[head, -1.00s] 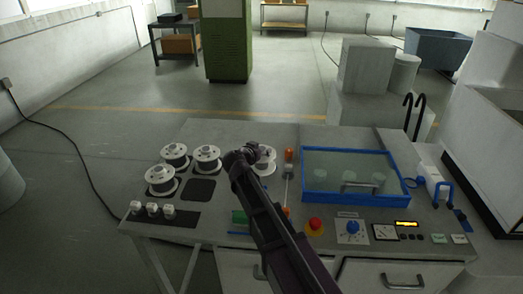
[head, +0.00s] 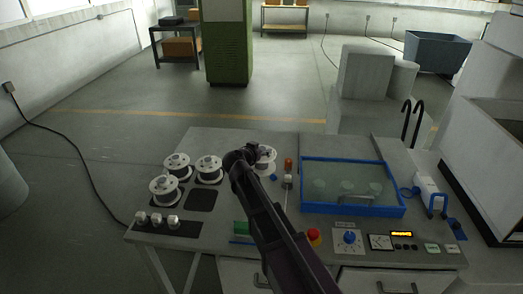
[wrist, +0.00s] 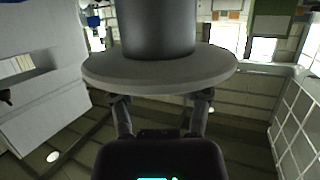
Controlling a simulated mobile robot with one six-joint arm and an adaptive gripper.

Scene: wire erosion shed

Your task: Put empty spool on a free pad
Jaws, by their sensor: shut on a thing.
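My gripper (head: 247,157) is shut on a white spool (head: 265,158) just right of its tip in the head view. In the wrist view the spool's pale flange (wrist: 160,72) lies across the fingers, with its dark grey core (wrist: 158,30) beyond. Three other white spools, (head: 177,166), (head: 209,168) and (head: 164,190), stand on dark pads at the bench's left. One dark square pad (head: 201,200) beside them is bare. My arm hides part of the held spool, and I cannot tell how high it is above the bench.
A blue-framed glass-topped tank (head: 352,207) fills the bench's right middle. A red button (head: 314,235) is at the front.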

